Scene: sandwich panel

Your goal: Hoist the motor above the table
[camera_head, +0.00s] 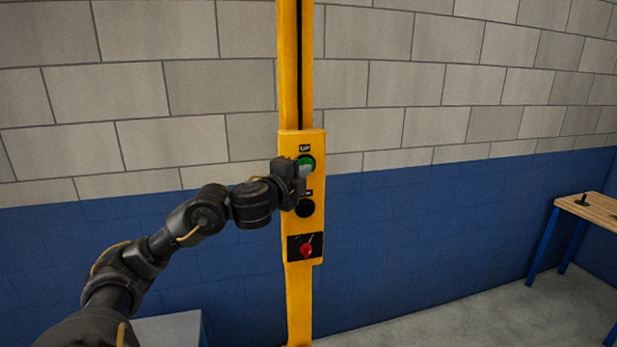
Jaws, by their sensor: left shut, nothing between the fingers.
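A yellow control box (312,143) is fixed on a yellow upright post (294,60) in the middle of the view. It has a green button (307,160) under an "UP" label, a black button (305,208) below that, and a red switch (306,250) at the bottom. My left gripper (303,171) is shut and empty, with its fingertips at the green button, covering its lower part. I cannot tell whether they touch or press it. My right gripper is not in view. No motor shows in this view.
A wooden-topped table (592,208) with blue legs stands at the right edge, with a small dark object on it. A grey surface (168,330) shows at the bottom left. The wall behind is grey block above blue. The floor at the right is clear.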

